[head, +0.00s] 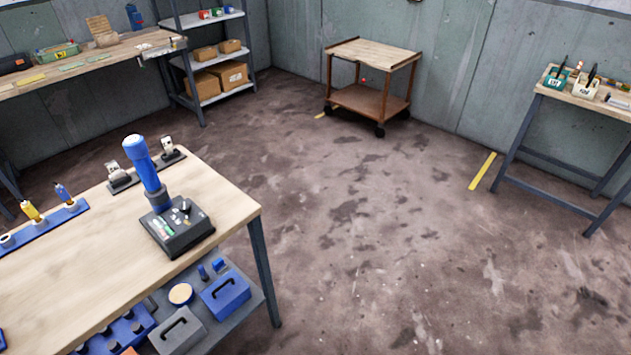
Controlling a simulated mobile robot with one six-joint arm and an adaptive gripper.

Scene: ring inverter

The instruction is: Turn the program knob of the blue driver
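A large blue-topped upright tool (143,165) stands in a dark box (180,232) near the right end of the wooden workbench. The box's top has small light, green and red details and a small knob-like part (185,207); I cannot tell what it controls. A smaller blue-handled tool (63,193) stands upright in a blue rack at the left, beside a yellow-handled one (31,211). Which blue one is the driver is unclear, and no program knob can be made out for certain. My gripper is not in view.
A wooden cart (372,60), a shelf unit (203,61) and a right table (590,103) stand farther off. The floor (400,240) between is clear.

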